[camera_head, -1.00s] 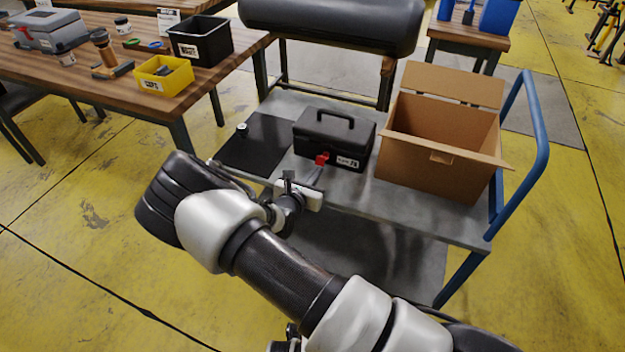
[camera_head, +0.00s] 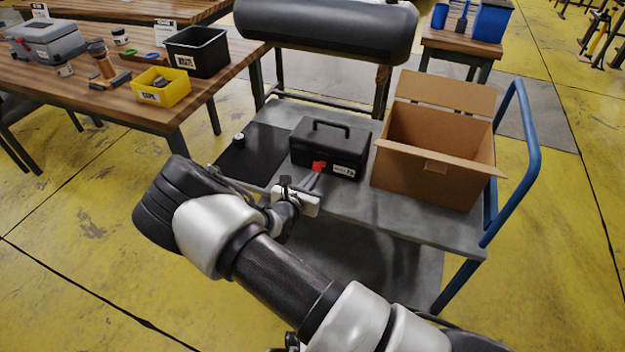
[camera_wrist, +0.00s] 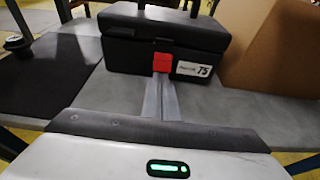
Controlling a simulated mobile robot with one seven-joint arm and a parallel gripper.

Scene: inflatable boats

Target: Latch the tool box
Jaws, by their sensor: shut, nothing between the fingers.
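The black tool box (camera_head: 327,148) stands upright on the cart's grey deck, with its handle on top and a white label at the front right. In the wrist view its lid (camera_wrist: 165,28) looks down on the body (camera_wrist: 125,57). A red latch (camera_wrist: 162,63) sits at the middle of its front; it also shows in the head view (camera_head: 319,167). My gripper (camera_wrist: 161,92) is shut and empty, its fingers pointing at the front of the box just below the latch. I cannot tell whether the fingertips touch it, or whether the latch is fastened.
An open cardboard box (camera_head: 425,178) stands right of the tool box. A black mat (camera_head: 250,155) with a small round item lies to its left. The cart's blue handle (camera_head: 532,150) rises at the right. A wooden table (camera_head: 130,100) with bins is at the left.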

